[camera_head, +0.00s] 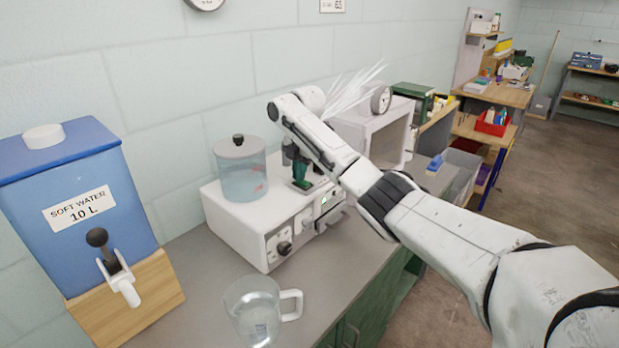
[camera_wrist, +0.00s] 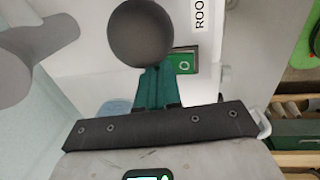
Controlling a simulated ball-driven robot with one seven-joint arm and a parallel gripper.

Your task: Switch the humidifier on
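The humidifier is a white box (camera_head: 232,222) on the grey counter, with a clear lidded water tank (camera_head: 243,180) on top and dials and a small green display on its front. My gripper (camera_head: 301,180) is over its top, right of the tank. In the wrist view my teal fingers (camera_wrist: 158,88) are close together, and a dark ball (camera_wrist: 140,32) covers their tips. I cannot tell whether they touch it. A green panel with a white mark (camera_wrist: 183,63) shows just beyond the fingers. My arm hides part of the box's right side.
A blue soft-water container (camera_head: 80,170) with a tap stands at the left. A clear jug (camera_head: 255,318) stands at the counter's front. White spiky strands (camera_head: 352,90) rise behind my arm, near a white open-fronted cabinet (camera_head: 372,128). The counter between jug and box is clear.

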